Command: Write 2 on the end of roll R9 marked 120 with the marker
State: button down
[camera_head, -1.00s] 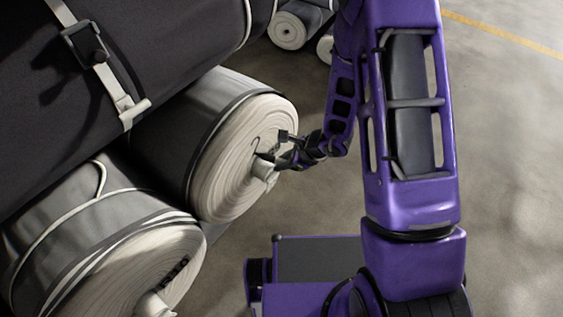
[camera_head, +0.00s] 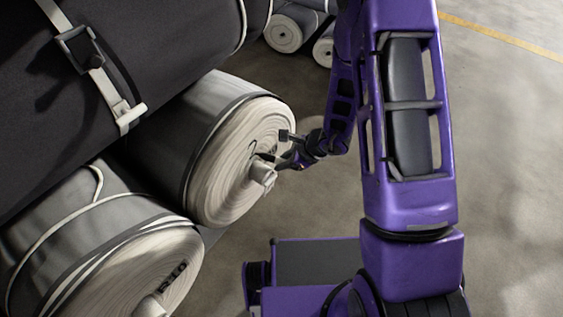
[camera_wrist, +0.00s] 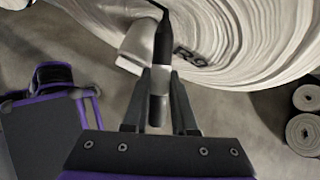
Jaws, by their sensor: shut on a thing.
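The roll marked R9 (camera_head: 225,165) has a pale, spiral-wound end that faces my gripper. In the wrist view the black letters R9 (camera_wrist: 188,57) show on this end (camera_wrist: 255,45), right of the marker. My gripper (camera_wrist: 160,88) is shut on the marker (camera_wrist: 162,45), a dark pen with a grey band. The marker's tip is at the roll end, beside a short black stroke at the top edge of the wrist view. In the head view a small curved black stroke (camera_head: 252,145) shows left of my gripper (camera_head: 277,152). I cannot see the 120 marking.
A pale fabric flap (camera_head: 262,173) sticks out from the roll end just below my gripper. The roll marked R10 (camera_head: 130,272) lies lower left. A large dark strapped roll (camera_head: 150,50) lies above. More rolls (camera_head: 283,32) lie behind. The floor at right is clear.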

jog(key=shift+w+d, duration=0.35)
jog(key=shift+w, duration=0.05)
dwell(0.6)
jog(key=shift+s+d, duration=0.9)
jog(key=shift+d, duration=0.25)
jog(key=s+d, duration=0.3)
jog(key=d, duration=0.1)
jog(key=shift+s+d, duration=0.35)
jog(key=shift+d, duration=0.05)
dwell(0.6)
